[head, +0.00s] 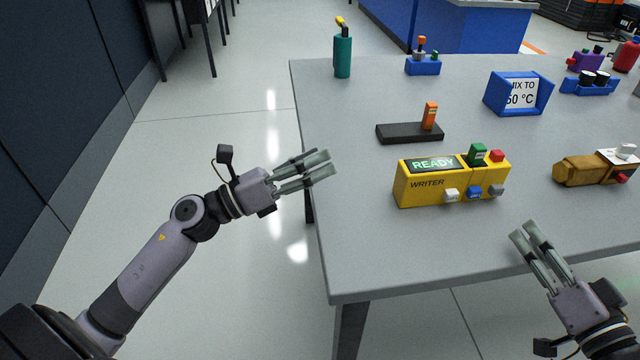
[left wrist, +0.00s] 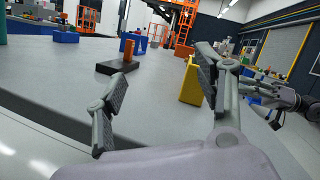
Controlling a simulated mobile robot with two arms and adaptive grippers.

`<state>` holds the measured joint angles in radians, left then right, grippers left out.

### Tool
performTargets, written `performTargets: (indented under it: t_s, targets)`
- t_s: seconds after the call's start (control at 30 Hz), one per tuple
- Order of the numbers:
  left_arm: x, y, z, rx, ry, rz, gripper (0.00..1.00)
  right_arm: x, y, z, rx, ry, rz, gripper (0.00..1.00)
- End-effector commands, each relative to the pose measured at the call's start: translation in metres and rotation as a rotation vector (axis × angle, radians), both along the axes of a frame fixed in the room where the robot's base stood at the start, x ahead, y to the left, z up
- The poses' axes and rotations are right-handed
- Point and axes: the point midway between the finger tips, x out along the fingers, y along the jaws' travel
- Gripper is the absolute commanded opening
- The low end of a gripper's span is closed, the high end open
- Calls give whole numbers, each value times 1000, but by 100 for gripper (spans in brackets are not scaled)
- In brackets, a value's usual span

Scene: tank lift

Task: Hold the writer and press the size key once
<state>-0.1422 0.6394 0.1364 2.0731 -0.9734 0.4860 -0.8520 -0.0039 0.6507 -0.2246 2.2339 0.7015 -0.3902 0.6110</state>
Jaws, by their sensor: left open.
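The yellow writer (head: 430,190) stands on the grey table, its screen reading READY. A white key (head: 452,195), a blue key (head: 474,192) and a grey key (head: 496,190) are on its front; their labels are too small to read. A green block (head: 477,155) and a red button (head: 496,156) are on top. My left gripper (head: 318,170) is open and empty, left of the writer and apart from it, by the table's left edge. In the left wrist view the writer (left wrist: 190,82) is partly hidden behind a finger. My right gripper (head: 528,232) is empty in front of the writer, fingers apart.
A black base with an orange block (head: 430,116) is behind the writer. A brown device (head: 585,170) lies to the right. A blue sign stand (head: 518,92), a teal bottle (head: 342,55) and a blue holder (head: 423,66) stand further back. The table's front left (head: 360,250) is clear.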

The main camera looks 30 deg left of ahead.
Motion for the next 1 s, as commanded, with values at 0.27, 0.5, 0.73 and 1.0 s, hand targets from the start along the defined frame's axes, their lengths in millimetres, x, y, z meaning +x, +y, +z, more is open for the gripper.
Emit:
performTargets:
  t_s: [0.27,0.5,0.73,1.0]
  targets:
    - [-30,-29,-13,436,-169,-181,63,0,0,0,0,0,0,33]
    - [-34,-33,-18,505,-191,-210,63,0,0,0,0,0,0,33]
    - [-19,-54,-16,500,-193,-210,63,0,0,0,0,0,0,33]
    - [11,-99,-16,498,-192,-209,63,0,0,0,0,0,0,33]
